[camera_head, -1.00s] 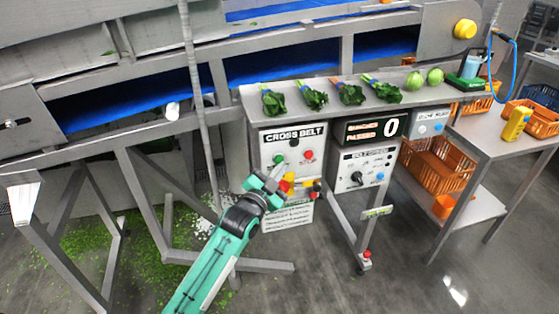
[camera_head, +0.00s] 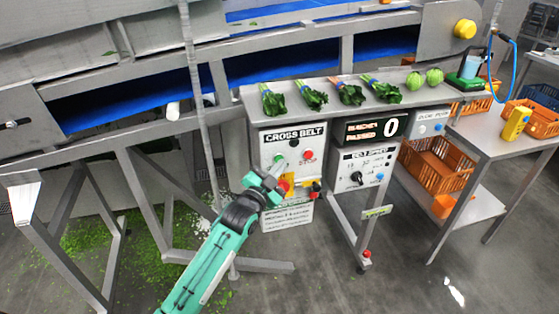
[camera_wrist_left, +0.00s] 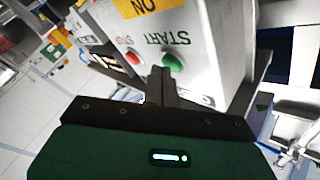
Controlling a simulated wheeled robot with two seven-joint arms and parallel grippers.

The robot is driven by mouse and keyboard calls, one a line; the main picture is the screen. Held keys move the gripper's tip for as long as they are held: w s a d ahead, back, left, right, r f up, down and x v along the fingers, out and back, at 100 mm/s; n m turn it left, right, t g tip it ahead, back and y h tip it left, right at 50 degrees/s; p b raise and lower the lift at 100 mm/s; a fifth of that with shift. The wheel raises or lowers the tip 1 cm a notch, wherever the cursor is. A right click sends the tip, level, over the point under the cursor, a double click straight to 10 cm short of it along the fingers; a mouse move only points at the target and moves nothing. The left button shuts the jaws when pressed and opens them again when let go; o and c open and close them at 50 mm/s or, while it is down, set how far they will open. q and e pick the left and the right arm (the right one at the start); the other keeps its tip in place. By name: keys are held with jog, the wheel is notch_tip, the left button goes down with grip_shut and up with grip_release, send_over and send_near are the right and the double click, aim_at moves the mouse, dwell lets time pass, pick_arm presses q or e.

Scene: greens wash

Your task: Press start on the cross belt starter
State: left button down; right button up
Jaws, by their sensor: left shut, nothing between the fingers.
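The cross belt starter (camera_head: 292,139) is a light grey box under the shelf, labelled CROSS BELT. In the head view its green start button (camera_head: 279,158) is at the left and its red stop button (camera_head: 308,155) at the right. In the left wrist view the green button (camera_wrist_left: 173,62) lies beside the word START, just past the fingertips, and the red button (camera_wrist_left: 130,57) is farther left. My left gripper (camera_head: 279,169) is shut and empty, its tips close to the green button; I cannot tell whether they touch. It also shows in the wrist view (camera_wrist_left: 162,72). My right gripper is not in view.
A belt speed panel (camera_head: 366,168) and a counter display (camera_head: 376,129) reading 0 stand to the right. Bunches of greens (camera_head: 313,97) lie on the shelf above. Below the starter hang more coloured buttons and a notice (camera_head: 287,217). Orange crates (camera_head: 437,167) sit farther right.

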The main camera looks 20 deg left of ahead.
pick_arm(q)
jog(key=shift+w+a, duration=0.15)
jog(key=shift+w, duration=0.05)
jog(key=shift+s+r, duration=0.1)
jog(key=shift+s, duration=0.05)
dwell(0.5)
jog(key=shift+s+d+p, duration=0.5)
jog(key=shift+s+p, duration=0.05)
jog(key=shift+s, duration=0.05)
jog(key=s+d+p, duration=0.1)
jog(key=s, duration=0.1)
jog(key=s+d+p, duration=0.1)
jog(key=s, duration=0.1)
jog(key=shift+d, duration=0.4)
dwell(0.4)
